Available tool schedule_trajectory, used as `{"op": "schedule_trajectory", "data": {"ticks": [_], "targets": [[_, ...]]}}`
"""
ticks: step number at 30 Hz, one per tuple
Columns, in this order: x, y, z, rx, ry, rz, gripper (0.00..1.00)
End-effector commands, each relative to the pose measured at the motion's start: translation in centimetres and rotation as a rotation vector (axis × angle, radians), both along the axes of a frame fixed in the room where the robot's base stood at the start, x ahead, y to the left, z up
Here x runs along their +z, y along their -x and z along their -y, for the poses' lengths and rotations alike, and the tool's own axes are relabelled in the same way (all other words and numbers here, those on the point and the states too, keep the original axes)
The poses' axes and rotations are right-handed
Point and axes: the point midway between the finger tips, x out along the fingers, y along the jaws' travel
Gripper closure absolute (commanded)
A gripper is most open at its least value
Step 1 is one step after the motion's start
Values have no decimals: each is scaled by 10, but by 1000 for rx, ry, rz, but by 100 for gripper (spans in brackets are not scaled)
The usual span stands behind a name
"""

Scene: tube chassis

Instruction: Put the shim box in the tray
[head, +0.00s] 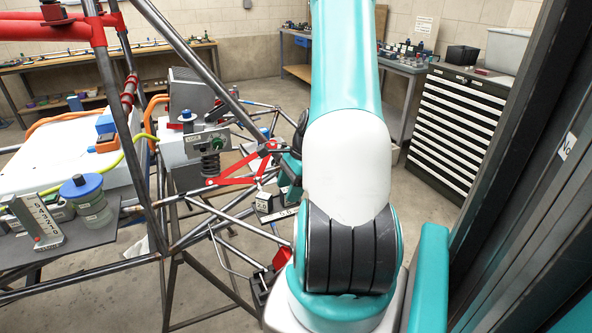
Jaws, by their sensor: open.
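My arm fills the middle of the head view, and its teal and dark wrist shows just left of the white link. My gripper (268,203) is small there, partly hidden, and open among the chassis tubes. Small grey parts with dark markings are close by it; I cannot tell whether one is the shim box. A dark grey flat surface (95,238) at the left, possibly the tray, bears a blue-lidded jar (85,197) and a grey lettered block (40,220). I cannot identify the shim box for certain.
Steel chassis tubes (168,240) and red brackets (238,181) surround the wrist. A grey unit with a spring (210,160) stands just left of it. A white panel (65,155) lies farther left. A drawer cabinet (450,125) and benches stand behind, with open floor between.

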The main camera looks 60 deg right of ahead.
Motion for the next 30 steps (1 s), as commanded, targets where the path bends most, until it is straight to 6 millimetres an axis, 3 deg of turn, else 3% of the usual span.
{"op": "schedule_trajectory", "data": {"ticks": [12,18,23,26,29,30], "targets": [[80,21,26,-2,4,2,45],[95,25,30,1,1,1,45],[97,25,30,3,-1,1,45],[101,15,21,60,13,11,45],[115,-15,-12,253,55,48,45],[122,-30,-33,368,79,72,45]]}}
